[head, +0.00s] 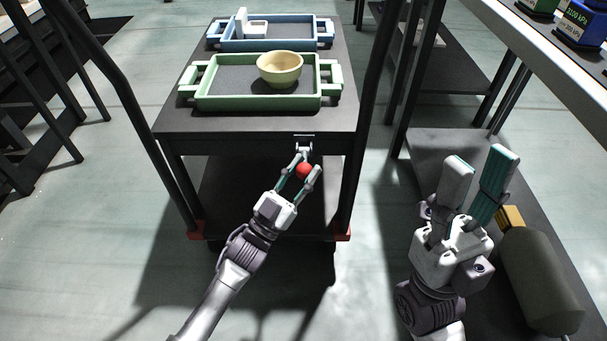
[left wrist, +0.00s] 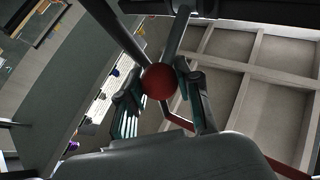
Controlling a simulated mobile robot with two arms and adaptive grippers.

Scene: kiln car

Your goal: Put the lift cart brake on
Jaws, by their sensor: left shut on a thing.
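The dark lift cart (head: 230,137) stands in the middle of the head view. Its brake lever has a red ball knob (head: 304,170) and hangs from a small bracket (head: 304,140) on the cart's near edge. My left gripper (head: 302,172) is at the lever with a finger on each side of the red knob, shut on it. In the left wrist view the red knob (left wrist: 158,82) sits between the two fingers, with a grey lever rod behind it. My right gripper (head: 482,178) is open and empty, raised to the right of the cart.
On the cart top are a green tray (head: 205,85) with a cream bowl (head: 279,68) and a blue tray (head: 318,42) with a white part (head: 250,27). A dark green cylinder (head: 540,275) lies below my right gripper's side.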

